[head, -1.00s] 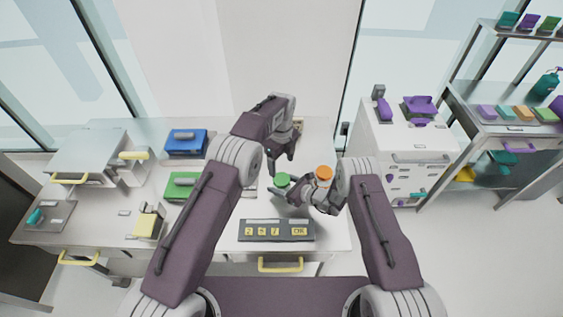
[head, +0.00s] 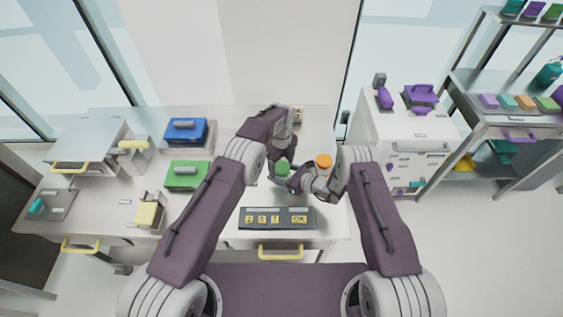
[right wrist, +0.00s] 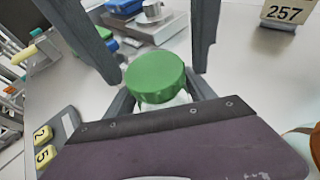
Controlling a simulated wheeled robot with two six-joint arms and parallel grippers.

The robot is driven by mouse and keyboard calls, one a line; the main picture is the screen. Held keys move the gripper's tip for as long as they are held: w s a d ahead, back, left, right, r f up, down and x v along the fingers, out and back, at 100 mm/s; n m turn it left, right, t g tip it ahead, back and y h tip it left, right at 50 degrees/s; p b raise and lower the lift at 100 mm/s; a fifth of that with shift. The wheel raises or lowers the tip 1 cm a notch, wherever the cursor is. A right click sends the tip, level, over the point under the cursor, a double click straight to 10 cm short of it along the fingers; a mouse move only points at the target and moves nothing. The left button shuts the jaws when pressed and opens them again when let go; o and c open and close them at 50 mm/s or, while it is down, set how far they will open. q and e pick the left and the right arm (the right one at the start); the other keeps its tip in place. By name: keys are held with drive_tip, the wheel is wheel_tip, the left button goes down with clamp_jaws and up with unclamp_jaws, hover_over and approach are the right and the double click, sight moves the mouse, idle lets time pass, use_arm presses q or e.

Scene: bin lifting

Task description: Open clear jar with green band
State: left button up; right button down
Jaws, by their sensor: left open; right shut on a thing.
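The jar with the green lid (head: 282,168) stands on the white table; its green lid (right wrist: 156,77) fills the middle of the right wrist view. A little of the clear body (right wrist: 165,103) shows below the lid, and the rest is hidden. My right gripper (head: 290,181) is shut on the jar's body from the right, below the lid. My left gripper (head: 283,155) points down over the jar. In the right wrist view its open dark fingers (right wrist: 150,55) stand on either side of the lid, apart from it.
An orange-lidded jar (head: 324,161) stands close behind my right gripper. A dark keypad (head: 276,219) lies at the table's front. Blue (head: 187,131) and green (head: 186,175) handled boxes are to the left. A "257" sign (right wrist: 285,12) stands behind.

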use_arm(q)
drive_tip(key=c, duration=1.5)
drive_tip(key=shift+o, duration=0.2)
drive_tip(key=n, duration=0.3)
drive_tip(key=o, duration=1.6)
drive_tip(key=shift+c, duration=0.2)
